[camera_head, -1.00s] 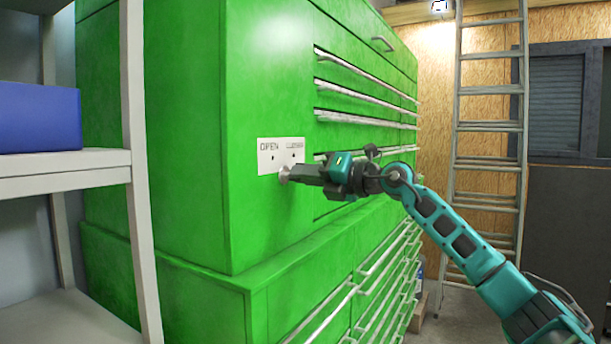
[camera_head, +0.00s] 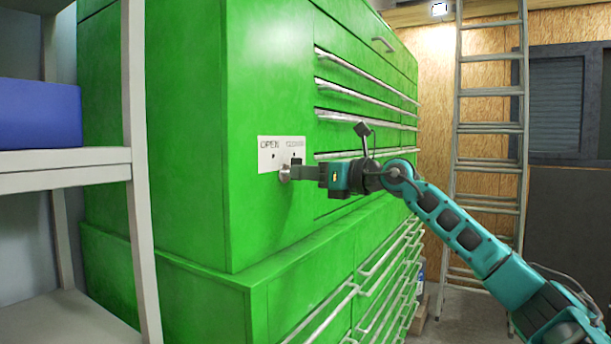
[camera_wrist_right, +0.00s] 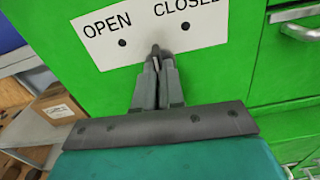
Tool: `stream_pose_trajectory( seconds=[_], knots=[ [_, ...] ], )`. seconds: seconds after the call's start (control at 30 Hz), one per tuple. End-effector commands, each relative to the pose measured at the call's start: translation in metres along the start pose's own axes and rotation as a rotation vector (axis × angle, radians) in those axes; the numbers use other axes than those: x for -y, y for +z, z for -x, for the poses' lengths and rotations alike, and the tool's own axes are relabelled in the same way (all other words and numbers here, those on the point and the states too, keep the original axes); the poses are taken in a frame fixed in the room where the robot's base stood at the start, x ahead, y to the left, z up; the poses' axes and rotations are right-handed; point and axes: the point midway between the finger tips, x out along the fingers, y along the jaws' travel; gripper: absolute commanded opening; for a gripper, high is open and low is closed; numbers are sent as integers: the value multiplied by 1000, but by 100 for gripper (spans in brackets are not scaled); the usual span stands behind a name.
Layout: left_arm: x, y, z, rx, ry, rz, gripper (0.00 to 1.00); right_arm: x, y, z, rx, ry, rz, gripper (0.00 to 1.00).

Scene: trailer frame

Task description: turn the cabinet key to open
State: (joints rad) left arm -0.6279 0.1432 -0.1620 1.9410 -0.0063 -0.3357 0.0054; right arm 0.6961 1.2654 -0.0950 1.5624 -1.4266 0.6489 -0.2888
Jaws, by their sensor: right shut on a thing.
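The green cabinet (camera_head: 270,60) fills the middle of the head view. Its white label (camera_head: 270,160) sits on the side panel; in the wrist view the label (camera_wrist_right: 205,30) reads OPEN at left and CLOSED at right, with a dark dot under each word. The key (camera_wrist_right: 156,48) shows only as a small tip at the label's lower edge, between the two dots; the fingers hide the rest. My right gripper (camera_wrist_right: 157,64) is shut on it. In the head view the right gripper (camera_head: 292,174) reaches the panel from the right. My left gripper is not in view.
A light shelf rack (camera_head: 140,200) with a blue box (camera_head: 40,117) stands at the left. A ladder (camera_head: 490,120) leans at the back right. The cabinet's lower section (camera_head: 215,280) juts out below the panel. A cardboard box (camera_wrist_right: 55,108) shows in the wrist view.

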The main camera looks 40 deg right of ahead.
Motion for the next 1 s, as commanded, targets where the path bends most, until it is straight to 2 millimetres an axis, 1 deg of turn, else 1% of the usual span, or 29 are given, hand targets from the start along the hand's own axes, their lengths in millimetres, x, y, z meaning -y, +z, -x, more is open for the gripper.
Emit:
stream_pose_trajectory(
  seconds=[0.6,0.8,1.0],
  knots=[
    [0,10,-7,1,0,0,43,-3,-1,0,0,0,571,0],
    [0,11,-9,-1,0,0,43,-3,-2,0,0,0,713,0],
    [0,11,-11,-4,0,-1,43,-4,-2,0,0,0,808,0]
  ],
)
